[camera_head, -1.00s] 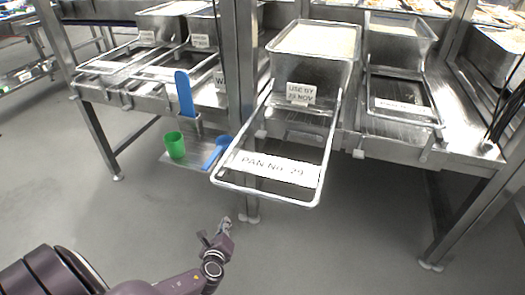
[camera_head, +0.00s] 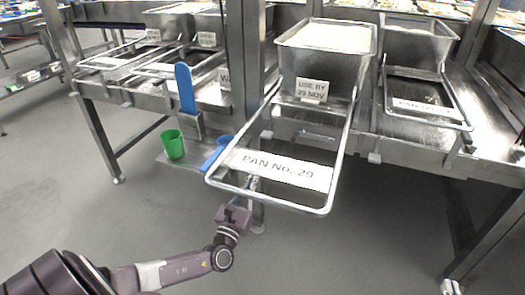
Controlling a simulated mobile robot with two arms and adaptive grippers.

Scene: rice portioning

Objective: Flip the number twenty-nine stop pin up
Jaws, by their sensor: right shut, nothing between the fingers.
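The metal frame (camera_head: 325,205) labelled PAN No. 29 (camera_head: 278,168) sticks out from the front of the steel bench in the middle. Behind it stands a pan full of rice (camera_head: 327,58) with a card reading USE BY 29 NOV (camera_head: 311,91). I cannot make out the number twenty-nine stop pin clearly.
A green cup (camera_head: 173,144) and blue scoops (camera_head: 185,88) sit on a small shelf left of the frame. A steel upright (camera_head: 244,60) stands close behind my gripper. Another pan and frame (camera_head: 425,105) are to the right. The floor in front is clear.

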